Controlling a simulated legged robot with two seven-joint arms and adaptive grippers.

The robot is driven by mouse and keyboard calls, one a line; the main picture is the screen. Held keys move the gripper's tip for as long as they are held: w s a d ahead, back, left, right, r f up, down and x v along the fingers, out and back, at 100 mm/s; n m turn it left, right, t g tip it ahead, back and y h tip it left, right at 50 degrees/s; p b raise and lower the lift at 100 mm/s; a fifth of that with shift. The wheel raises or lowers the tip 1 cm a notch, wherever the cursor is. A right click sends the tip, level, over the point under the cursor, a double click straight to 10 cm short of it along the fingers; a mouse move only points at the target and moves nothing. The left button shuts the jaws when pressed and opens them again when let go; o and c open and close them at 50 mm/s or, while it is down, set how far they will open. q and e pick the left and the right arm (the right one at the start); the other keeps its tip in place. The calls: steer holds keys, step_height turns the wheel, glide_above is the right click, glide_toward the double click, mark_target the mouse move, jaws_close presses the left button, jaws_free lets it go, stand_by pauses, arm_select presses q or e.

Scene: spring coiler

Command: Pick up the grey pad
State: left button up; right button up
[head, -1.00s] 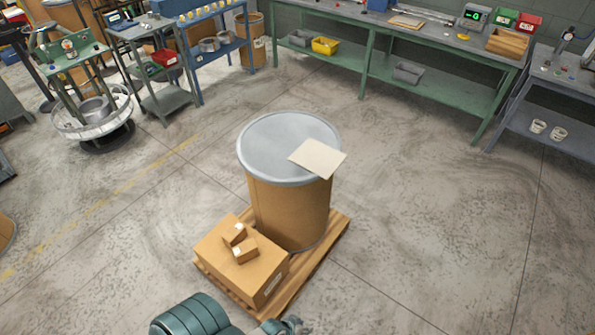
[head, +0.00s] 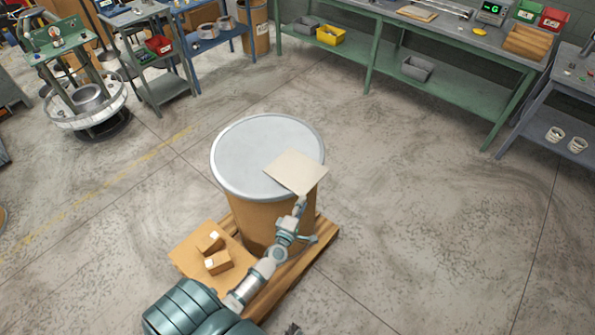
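The grey pad (head: 296,172) is a thin, flat, pale beige-grey square. It is at the right front part of the drum's grey lid (head: 240,150), and its near right corner reaches past the lid's rim. My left gripper (head: 301,202) is at the pad's near corner, in front of the drum. The fingers are small and partly merge with the pad's edge, so I cannot tell whether they are open or closed on it. My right gripper cannot be made out.
The brown drum (head: 250,215) stands on a wooden pallet (head: 320,238). A green workbench (head: 455,95) is at the back. The floor to the right is clear.

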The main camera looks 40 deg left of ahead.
mark_target(306, 188)
arm_select(q)
steer(key=x, duration=0.3)
steer(key=a+x, duration=0.1)
steer(key=x, duration=0.2)
steer(key=shift+a+f, duration=0.1)
steer(key=shift+a, duration=0.15)
steer(key=shift+w+d, duration=0.1)
steer(key=shift+w, duration=0.25)
steer(key=shift+d, duration=0.2)
steer(key=shift+c, duration=0.2)
steer(key=c, duration=0.4)
steer(key=shift+a, duration=0.15)
jaws_close()
steer(key=shift+a, duration=0.15)
arm_select(e)
steer(key=shift+w+a+r, duration=0.25)
steer(key=shift+a+r, duration=0.25)
steer(key=shift+r, duration=0.05)
